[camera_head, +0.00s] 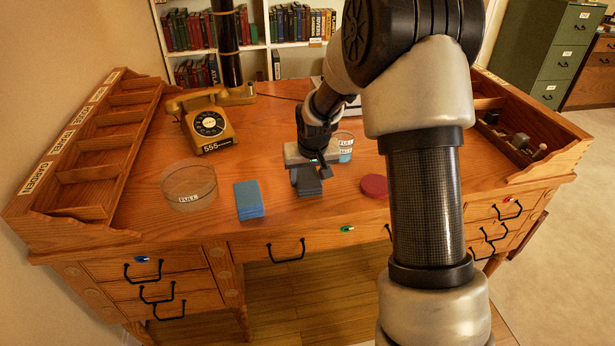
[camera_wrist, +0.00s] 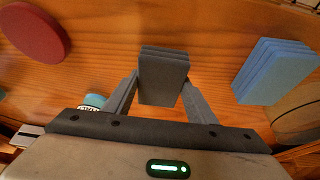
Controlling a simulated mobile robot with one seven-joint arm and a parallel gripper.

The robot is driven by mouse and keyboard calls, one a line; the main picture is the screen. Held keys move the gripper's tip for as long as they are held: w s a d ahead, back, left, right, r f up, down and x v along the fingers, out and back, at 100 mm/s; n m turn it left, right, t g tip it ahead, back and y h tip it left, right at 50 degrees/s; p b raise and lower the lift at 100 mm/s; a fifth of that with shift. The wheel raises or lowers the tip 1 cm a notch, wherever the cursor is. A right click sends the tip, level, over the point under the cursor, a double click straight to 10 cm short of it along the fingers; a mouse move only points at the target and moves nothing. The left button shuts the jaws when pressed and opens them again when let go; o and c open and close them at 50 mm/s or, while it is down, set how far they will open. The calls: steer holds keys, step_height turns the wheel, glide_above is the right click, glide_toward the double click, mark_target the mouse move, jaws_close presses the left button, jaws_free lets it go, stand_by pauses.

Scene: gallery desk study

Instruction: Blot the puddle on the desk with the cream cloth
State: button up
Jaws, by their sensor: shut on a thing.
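My gripper (camera_head: 307,172) is over the middle front of the desk (camera_head: 290,222). It is shut on a dark grey layered block (camera_wrist: 163,75), perhaps a folded cloth, held between its two fingers. In the head view the grey block (camera_head: 309,187) is low, at or just above the desk top; I cannot tell if it touches. A blue layered stack (camera_head: 249,200), like folded cloth, lies to the left of it; it also shows in the wrist view (camera_wrist: 275,70). I cannot make out a cream cloth or a puddle in either view.
A clear round dish (camera_head: 188,186) with a "FULL" label stands left. A red disc (camera_head: 374,187) lies right of my gripper. A labelled jar (camera_head: 345,150) with blue contents is behind it. A yellow telephone (camera_head: 208,120) stands at back left. Wooden compartment racks line both sides.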

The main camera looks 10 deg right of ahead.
steer(key=shift+f+b, duration=0.45)
steer(key=shift+f, duration=0.15)
stand_by(0.4)
stand_by(0.6)
steer(key=shift+d, duration=0.6)
steer(key=shift+w+a, duration=0.6)
steer(key=shift+s+a, duration=0.1)
steer(key=shift+a, duration=0.05)
steer(key=shift+s+a, duration=0.45)
steer(key=shift+s, duration=0.05)
steer(key=shift+s+d, duration=0.1)
